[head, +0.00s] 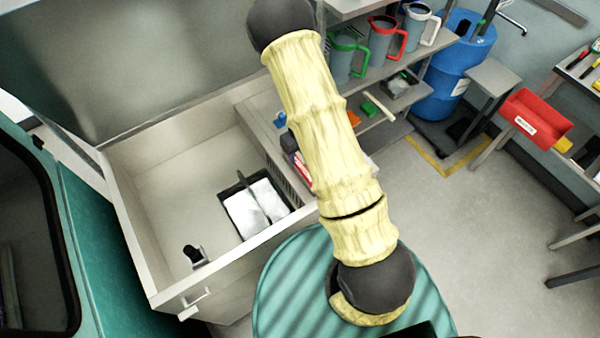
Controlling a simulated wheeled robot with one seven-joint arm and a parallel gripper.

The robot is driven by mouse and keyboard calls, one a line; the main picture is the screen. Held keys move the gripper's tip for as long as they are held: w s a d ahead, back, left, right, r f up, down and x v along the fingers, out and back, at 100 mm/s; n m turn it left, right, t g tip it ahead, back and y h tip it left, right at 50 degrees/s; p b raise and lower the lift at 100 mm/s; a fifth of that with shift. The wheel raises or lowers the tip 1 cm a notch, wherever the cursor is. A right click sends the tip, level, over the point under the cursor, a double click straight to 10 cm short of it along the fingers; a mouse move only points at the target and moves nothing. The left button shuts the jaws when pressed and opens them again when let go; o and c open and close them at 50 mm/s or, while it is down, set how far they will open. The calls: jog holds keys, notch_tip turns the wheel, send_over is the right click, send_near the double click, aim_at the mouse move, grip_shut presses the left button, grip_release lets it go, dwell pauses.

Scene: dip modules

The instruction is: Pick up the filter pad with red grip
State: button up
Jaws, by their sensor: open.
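No filter pad with a red grip can be made out for certain. A small red and white item (302,166) lies on the side ledge of the open basin, partly hidden behind my arm; I cannot tell if it is the pad. A black tray (233,187) with white contents and an upright dark divider sits inside the basin. My arm crosses the middle of the view in a pale cover and leaves the frame at the top. My gripper is not in view.
The pale basin (150,165) has a raised lid (140,60) and a dark fitting (193,254). Shelves hold green (345,55), red (383,38) and white (418,22) jugs. A blue barrel (452,65) and red bin (537,118) stand right.

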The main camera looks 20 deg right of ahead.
aim_at(300, 174)
jog(key=shift+f, duration=1.35)
jog(key=shift+a+f+p, duration=0.1)
jog(key=shift+f+p, duration=1.35)
jog(key=shift+f, duration=1.15)
grip_shut()
